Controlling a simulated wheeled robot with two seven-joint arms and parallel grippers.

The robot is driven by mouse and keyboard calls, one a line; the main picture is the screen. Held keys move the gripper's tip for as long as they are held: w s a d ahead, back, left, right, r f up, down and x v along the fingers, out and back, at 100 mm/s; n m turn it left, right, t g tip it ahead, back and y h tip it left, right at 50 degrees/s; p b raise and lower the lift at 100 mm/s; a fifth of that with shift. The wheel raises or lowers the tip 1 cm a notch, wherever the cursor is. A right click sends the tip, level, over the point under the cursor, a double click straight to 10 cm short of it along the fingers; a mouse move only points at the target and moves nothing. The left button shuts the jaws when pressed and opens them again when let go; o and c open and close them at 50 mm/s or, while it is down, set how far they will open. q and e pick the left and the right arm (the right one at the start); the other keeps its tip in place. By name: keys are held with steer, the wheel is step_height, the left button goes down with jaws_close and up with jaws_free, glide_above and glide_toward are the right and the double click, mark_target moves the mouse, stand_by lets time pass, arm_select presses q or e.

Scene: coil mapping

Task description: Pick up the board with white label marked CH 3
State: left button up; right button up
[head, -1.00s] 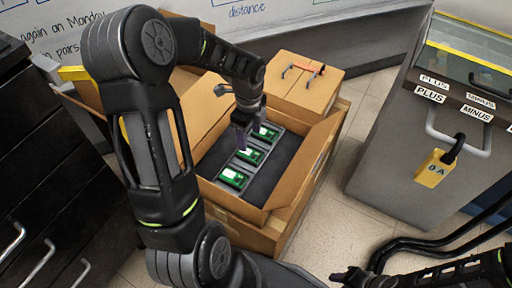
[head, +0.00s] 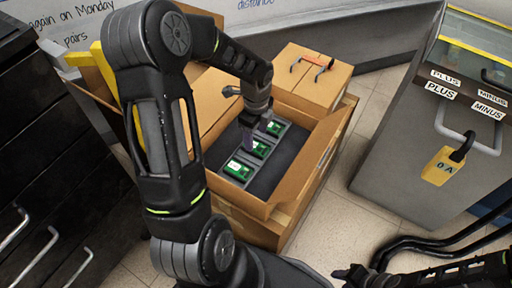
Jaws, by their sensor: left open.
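Three green boards with white labels sit in a row in a grey tray inside an open cardboard box (head: 322,158). The near board (head: 239,169), the middle board (head: 260,148) and the far board (head: 275,128) all show, but their label writing is too small to read.
A grey case (head: 420,140) with PLUS and MINUS labels and a yellow padlock (head: 443,167) stands right. Black drawers (head: 50,190) stand left. Black cables cross the floor at right.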

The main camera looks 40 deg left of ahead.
mark_target(256, 146)
arm_select(q)
step_height(256, 146, down, 4)
steer(key=shift+f+b, duration=0.15)
steer(key=shift+b, duration=0.4)
steer(key=c, duration=1.1)
step_height(256, 146, up, 10)
steer(key=p, duration=0.3)
stand_by(0.6)
